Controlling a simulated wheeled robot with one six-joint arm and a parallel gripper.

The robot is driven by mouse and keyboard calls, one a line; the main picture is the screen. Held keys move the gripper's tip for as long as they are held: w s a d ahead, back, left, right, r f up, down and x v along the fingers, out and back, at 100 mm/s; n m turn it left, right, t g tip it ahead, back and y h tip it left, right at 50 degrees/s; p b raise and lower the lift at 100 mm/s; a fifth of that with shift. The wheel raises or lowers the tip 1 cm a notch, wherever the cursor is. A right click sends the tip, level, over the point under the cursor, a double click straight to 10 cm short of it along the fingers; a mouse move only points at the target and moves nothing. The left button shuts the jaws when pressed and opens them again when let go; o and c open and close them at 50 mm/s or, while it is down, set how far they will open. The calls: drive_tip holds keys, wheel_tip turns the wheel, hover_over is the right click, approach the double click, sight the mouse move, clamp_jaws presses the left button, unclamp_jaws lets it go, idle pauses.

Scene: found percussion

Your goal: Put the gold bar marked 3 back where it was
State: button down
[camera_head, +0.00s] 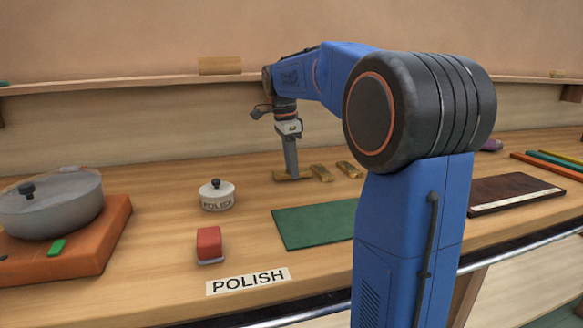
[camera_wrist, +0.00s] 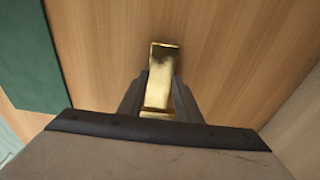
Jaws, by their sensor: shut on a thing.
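My gripper (camera_head: 291,172) points straight down at the back of the bench and is shut on a gold bar (camera_head: 282,177), the leftmost of a row of gold bars. In the wrist view the held gold bar (camera_wrist: 160,75) lies lengthwise between the two fingers, its near end partly hidden by my gripper (camera_wrist: 158,95). Two more gold bars, a middle one (camera_head: 321,173) and a right one (camera_head: 349,169), lie just right of it. I cannot read a number on any bar. The held bar appears at or very near the bench surface; I cannot tell if it touches.
A green mat (camera_head: 315,226) lies in front of the bars and also shows in the wrist view (camera_wrist: 28,55). A pot (camera_head: 52,205) sits on an orange block (camera_head: 95,245).

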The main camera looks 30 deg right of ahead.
sight(287, 172)
drive_tip(key=shift+f, duration=0.15)
drive_tip(key=shift+f, duration=0.15)
drive_tip(key=c, duration=1.3)
unclamp_jaws()
drive_tip(key=shift+w+a+r, duration=0.1)
drive_tip(key=shift+a+r, duration=0.15)
drive_tip(key=shift+r, duration=1.8)
drive_tip(key=shift+w+a+r, duration=0.1)
drive_tip(key=shift+a+r, duration=0.1)
drive_tip(key=shift+r, duration=1.8)
drive_tip(key=shift+a+r, duration=0.25)
drive_tip(key=shift+r, duration=1.8)
